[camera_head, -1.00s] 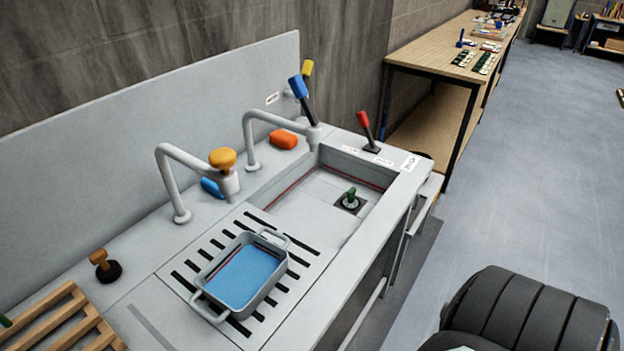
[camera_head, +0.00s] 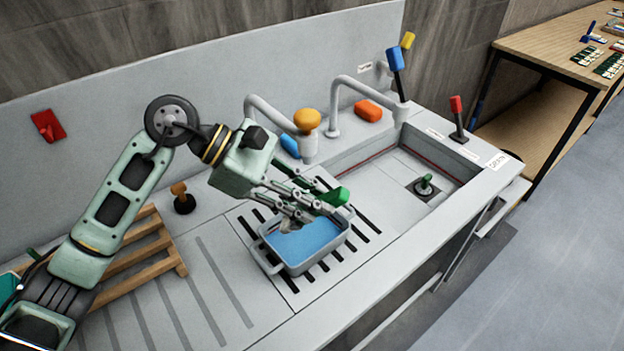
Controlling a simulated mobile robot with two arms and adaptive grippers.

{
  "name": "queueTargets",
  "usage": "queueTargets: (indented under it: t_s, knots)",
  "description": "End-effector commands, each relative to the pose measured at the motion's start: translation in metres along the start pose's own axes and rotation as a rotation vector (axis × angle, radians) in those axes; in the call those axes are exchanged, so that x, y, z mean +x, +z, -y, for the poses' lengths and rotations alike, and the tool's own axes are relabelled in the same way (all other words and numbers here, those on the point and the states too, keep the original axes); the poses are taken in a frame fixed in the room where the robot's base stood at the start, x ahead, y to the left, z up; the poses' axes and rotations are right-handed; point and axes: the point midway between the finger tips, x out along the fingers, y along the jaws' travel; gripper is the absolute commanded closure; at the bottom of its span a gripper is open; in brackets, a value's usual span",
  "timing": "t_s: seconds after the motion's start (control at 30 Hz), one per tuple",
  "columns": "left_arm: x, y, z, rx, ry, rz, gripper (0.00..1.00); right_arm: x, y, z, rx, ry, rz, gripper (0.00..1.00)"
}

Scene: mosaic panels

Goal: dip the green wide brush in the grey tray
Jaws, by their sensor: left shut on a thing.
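The grey tray (camera_head: 322,260) has two handles and holds blue liquid (camera_head: 303,243). It stands on the slotted drainboard, left of the sink basin. My left gripper (camera_head: 308,207) is above the tray, reaching in from the left. It is shut on the green wide brush (camera_head: 337,196), whose green part sticks out to the right of the fingers. A pale patch under the fingers may be its bristles, low over the liquid. The fingers hide much of the brush, and I cannot tell whether it touches the liquid. My right gripper is not in view.
A second tap (camera_head: 335,105), an orange sponge (camera_head: 368,110) and a blue one (camera_head: 290,146) are along the back. A wooden rack (camera_head: 150,245) lies left.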

Motion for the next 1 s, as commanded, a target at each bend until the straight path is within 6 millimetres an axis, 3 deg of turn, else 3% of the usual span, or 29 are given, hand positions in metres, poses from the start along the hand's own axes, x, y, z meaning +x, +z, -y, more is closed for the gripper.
queueTargets:
  t_s: [0.3,0.57,1.0]
  knots:
    - [-0.007,0.003,-0.026,-0.103,0.2,0.097,1.0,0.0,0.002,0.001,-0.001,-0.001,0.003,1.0]
    - [0.0,-0.006,-0.024,-0.104,0.202,0.097,1.0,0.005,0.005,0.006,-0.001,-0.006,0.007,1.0]
    - [0.026,-0.039,-0.015,-0.103,0.2,0.097,1.0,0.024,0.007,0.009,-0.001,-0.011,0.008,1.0]
